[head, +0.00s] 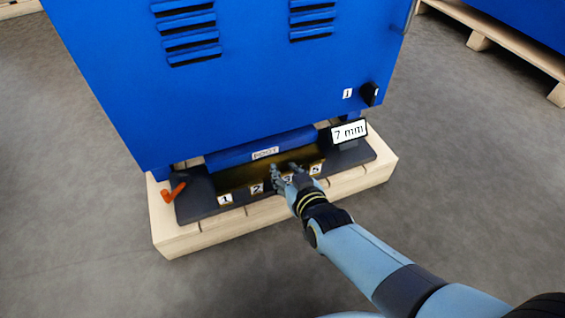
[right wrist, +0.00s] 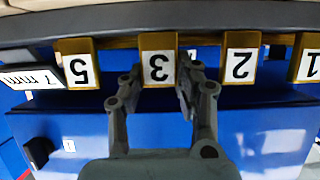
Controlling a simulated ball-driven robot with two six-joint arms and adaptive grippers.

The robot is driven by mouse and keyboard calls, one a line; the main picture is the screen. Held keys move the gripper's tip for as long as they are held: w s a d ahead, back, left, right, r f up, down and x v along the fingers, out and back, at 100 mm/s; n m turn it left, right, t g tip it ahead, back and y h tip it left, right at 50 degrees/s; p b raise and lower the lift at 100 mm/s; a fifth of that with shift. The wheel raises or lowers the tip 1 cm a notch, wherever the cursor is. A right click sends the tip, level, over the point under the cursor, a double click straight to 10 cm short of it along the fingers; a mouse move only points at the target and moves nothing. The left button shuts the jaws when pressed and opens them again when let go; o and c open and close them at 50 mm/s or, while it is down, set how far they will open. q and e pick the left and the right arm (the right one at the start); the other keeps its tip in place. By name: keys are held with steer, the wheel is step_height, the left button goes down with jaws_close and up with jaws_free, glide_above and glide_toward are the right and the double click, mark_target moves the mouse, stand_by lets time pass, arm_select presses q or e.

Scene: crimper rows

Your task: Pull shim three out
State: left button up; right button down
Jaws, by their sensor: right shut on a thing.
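Shim three is a brass-coloured block whose white label reads 3, upside down in the right wrist view (right wrist: 158,80). My right gripper (right wrist: 158,74) has one finger on each side of it and is shut on it. In the head view my right gripper (head: 283,172) reaches to the front of the dark base plate (head: 195,209) and hides most of shim three. Shim two (right wrist: 240,62) and shim five (right wrist: 80,68) stand on either side, apart from the fingers. My left gripper is not in view.
Shim one (head: 225,199) is at the left of the row. A blue cabinet (head: 240,90) stands above the plate on a wooden pallet (head: 180,243). A display reading 7 mm (head: 348,132) is at the right, an orange lever (head: 174,191) at the left. The floor in front is clear.

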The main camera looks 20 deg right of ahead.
steer(key=shift+s+f, duration=0.15)
steer(key=shift+s, duration=0.15)
steer(key=c, duration=1.4)
jaws_free()
steer(key=shift+c, duration=0.2)
steer(key=o, duration=0.5)
steer(key=v, duration=0.7)
steer(key=shift+s+r, duration=0.25)
steer(key=shift+d, duration=0.1)
